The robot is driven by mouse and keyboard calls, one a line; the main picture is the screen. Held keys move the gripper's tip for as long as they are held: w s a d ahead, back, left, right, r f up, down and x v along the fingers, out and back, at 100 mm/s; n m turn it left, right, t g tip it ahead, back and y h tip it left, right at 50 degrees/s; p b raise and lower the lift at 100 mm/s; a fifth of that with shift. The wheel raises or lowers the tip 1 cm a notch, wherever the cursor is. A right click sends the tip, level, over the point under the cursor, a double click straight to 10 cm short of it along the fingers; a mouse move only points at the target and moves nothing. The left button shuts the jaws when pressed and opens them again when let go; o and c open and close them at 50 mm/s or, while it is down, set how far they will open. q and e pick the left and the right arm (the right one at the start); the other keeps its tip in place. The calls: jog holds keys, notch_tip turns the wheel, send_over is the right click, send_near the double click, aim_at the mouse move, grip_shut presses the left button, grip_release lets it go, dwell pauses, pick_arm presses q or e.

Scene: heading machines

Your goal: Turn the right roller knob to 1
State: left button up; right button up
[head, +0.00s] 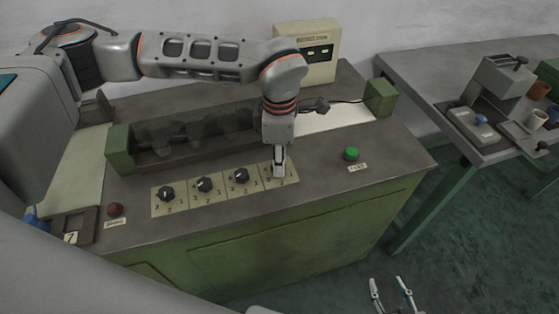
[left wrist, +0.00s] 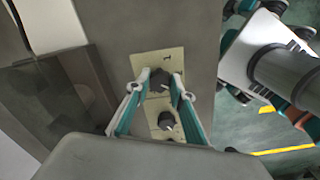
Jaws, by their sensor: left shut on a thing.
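The right roller knob is the rightmost of a row of black knobs on the machine top. In the head view my left gripper (head: 279,168) points down over it and hides it. In the left wrist view the dark knob (left wrist: 158,79) sits between the two fingertips of my left gripper (left wrist: 160,78), which is shut on it. The knob's plate (head: 291,171) shows beside the fingers; its numbers are too small to read for sure. The pointer's setting is hard to tell. My right gripper (head: 392,292) is open and empty at the bottom of the head view.
Three other knobs stand to the left: the nearest (head: 241,175), a middle one (head: 204,185) and the far left one (head: 166,194). A green button (head: 351,154) is to the right, a red button (head: 114,210) to the left. A covered roller trough (head: 195,150) lies behind the knobs.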

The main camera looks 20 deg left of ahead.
pick_arm(q)
jog(key=n, duration=0.5)
jog(key=shift+w+n+b, duration=0.1)
jog(key=shift+n+b, duration=0.2)
jog(key=shift+n, duration=0.1)
jog(key=n, duration=0.4)
jog(key=shift+a, duration=0.1)
jog(key=n, duration=0.5)
jog(key=shift+a+b, duration=0.1)
jog(key=shift+b, duration=0.2)
jog(key=n, duration=0.4)
jog(key=shift+w+r, duration=0.1)
jog(key=shift+n, duration=0.3)
jog(key=o, duration=1.1)
